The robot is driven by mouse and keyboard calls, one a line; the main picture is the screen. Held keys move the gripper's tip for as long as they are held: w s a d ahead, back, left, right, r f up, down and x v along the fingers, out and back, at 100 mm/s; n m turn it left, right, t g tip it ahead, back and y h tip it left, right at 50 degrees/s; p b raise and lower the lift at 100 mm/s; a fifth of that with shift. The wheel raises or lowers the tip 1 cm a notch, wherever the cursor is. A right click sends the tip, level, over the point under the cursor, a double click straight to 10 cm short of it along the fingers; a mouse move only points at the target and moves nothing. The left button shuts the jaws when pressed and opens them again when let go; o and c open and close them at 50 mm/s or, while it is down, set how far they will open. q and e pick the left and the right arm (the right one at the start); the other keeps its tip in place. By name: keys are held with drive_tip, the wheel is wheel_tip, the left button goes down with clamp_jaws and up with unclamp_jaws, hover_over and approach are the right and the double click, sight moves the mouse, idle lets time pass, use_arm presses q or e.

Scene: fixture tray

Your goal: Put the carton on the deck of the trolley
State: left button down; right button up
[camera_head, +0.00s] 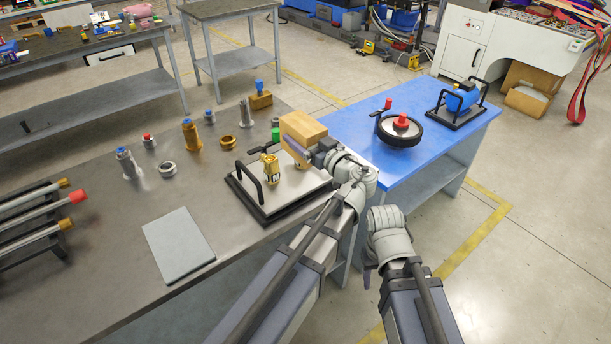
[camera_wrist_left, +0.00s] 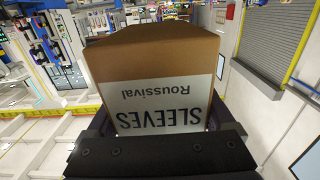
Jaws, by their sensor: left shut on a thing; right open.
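The carton (camera_head: 303,130) is a brown box held in my left gripper (camera_head: 299,148), above the far side of the black-rimmed tray (camera_head: 268,219). In the left wrist view the carton (camera_wrist_left: 152,55) fills the middle, with a white label reading "SLEEVES Roussival" upside down. The left gripper is shut on it. The blue-topped stand with a lower shelf, which looks like the trolley (camera_head: 345,127), is right of the carton. The carton is apart from its deck. My right gripper (camera_head: 369,275) hangs low in front of the trolley, empty, its fingers mostly hidden.
The tray holds yellow fittings (camera_head: 270,170). Several fittings and a grey plate (camera_head: 178,245) are on the dark bench (camera_head: 105,215). The deck's near left part is bare.

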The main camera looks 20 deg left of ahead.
use_arm(q)
wheel_tip(320, 180, down, 8)
drive_tip(key=b, duration=0.6)
wheel_tip(320, 180, down, 4)
drive_tip(key=b, duration=0.5)
drive_tip(key=shift+f, duration=0.25)
drive_tip(key=shift+f+b, duration=0.3)
drive_tip(key=shift+b, duration=0.05)
unclamp_jaws()
drive_tip(key=shift+r, duration=0.1)
drive_tip(key=shift+s, duration=0.1)
